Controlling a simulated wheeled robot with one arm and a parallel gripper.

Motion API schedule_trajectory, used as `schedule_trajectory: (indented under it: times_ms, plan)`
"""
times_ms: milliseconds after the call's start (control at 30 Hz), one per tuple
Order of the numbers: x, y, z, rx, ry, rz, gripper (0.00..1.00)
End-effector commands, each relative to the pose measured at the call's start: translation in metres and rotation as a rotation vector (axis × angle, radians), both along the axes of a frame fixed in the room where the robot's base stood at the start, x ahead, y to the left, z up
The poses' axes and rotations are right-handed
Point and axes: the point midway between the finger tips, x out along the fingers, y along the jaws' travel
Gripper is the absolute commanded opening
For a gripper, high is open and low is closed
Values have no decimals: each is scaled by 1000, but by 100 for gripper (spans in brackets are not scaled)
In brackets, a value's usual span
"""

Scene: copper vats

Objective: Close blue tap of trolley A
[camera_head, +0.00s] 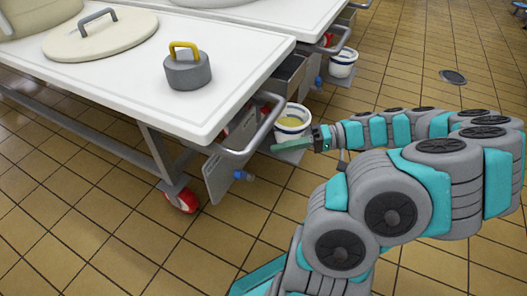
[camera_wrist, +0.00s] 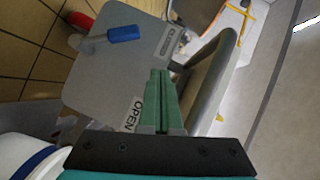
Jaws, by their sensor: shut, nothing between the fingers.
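The blue tap (camera_head: 242,175) sits low at the grey plate (camera_head: 218,178) under the near trolley's right end. In the wrist view its blue handle (camera_wrist: 124,33) sticks out from a grey stem near the plate's upper left, its free end pointing roughly toward the "CLOSED" label (camera_wrist: 168,42). The "OPEN" label (camera_wrist: 133,115) is lower on the plate (camera_wrist: 95,85). My gripper (camera_head: 276,148), with green fingers, is right of the tap in the head view. In the wrist view my gripper (camera_wrist: 161,74) is shut and empty, apart from the handle. No trolley letter shows.
A white bucket (camera_head: 305,123) with yellowish contents stands beside the gripper. A grey rail (camera_head: 262,130) curves from the trolley top (camera_head: 210,108); it also shows close to the fingers in the wrist view (camera_wrist: 212,85). A second trolley stands behind. Tiled floor in front is clear.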

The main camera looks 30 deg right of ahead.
Motion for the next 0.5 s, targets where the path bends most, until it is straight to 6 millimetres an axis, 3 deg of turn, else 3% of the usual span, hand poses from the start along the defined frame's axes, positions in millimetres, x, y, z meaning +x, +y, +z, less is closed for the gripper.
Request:
schedule_trajectory:
  times_ms: [200,500]
  plan:
    - [-11,-18,10,0,-1,0,0]
    - [-13,-21,11,0,0,-1,0]
